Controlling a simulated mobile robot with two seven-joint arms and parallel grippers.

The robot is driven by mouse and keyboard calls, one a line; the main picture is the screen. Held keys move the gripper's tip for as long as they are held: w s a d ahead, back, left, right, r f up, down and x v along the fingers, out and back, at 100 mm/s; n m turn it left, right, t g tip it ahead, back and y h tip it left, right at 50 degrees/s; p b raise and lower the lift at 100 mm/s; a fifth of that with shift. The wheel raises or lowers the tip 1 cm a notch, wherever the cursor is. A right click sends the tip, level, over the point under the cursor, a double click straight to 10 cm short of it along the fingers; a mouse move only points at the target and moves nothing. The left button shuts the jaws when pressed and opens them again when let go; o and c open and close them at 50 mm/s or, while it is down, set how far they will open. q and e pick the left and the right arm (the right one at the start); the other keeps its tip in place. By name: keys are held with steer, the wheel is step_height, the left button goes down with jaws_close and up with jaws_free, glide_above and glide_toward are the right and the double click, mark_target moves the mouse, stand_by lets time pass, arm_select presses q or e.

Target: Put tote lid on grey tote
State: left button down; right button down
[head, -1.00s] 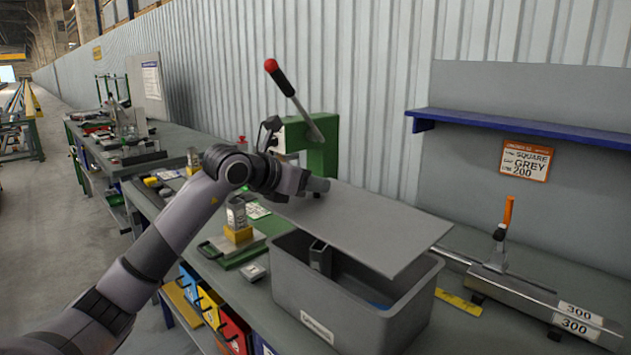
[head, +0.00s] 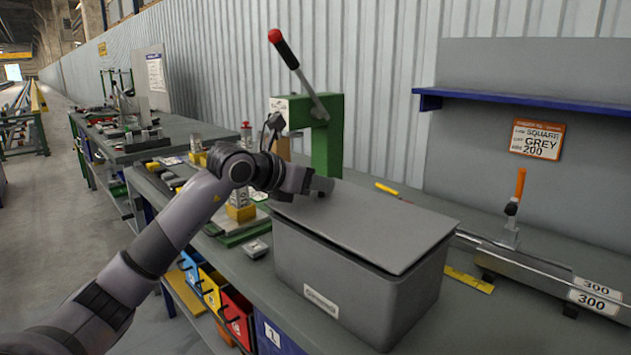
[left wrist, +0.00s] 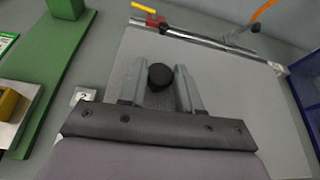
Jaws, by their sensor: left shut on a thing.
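The tote lid (head: 375,228) is a flat grey panel lying over the top of the grey tote (head: 345,290) in the head view. It covers the opening, and a dark line shows between it and the tote along the right side. I cannot tell whether it sits fully on the rim. My left gripper (head: 322,187) is at the lid's far left part. In the left wrist view my left gripper (left wrist: 160,88) is shut on the lid's round black knob (left wrist: 160,75). The lid also fills the middle there (left wrist: 240,100). My right gripper is not in view.
A green lever press (head: 327,140) stands behind the tote. A green-based fixture (head: 240,225) is to its left. A metal stop rail (head: 540,270) and a yellow ruler (head: 468,279) lie to its right. Coloured bins (head: 236,315) hang below the bench's front edge.

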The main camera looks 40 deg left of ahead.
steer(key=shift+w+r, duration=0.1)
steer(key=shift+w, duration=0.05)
arm_select(q)
steer(key=shift+f+b, duration=0.5)
steer(key=shift+f, duration=0.1)
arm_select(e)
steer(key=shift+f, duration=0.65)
arm_select(q)
steer(key=c, duration=0.7)
jaws_free()
steer(key=shift+f, duration=0.1)
steer(key=b+v, duration=0.2)
steer(key=v, duration=0.4)
steer(key=shift+s+r, duration=0.35)
steer(key=shift+s, duration=0.25)
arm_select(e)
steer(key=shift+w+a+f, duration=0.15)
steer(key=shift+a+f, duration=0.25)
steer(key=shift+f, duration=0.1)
arm_select(q)
steer(key=shift+s, duration=0.1)
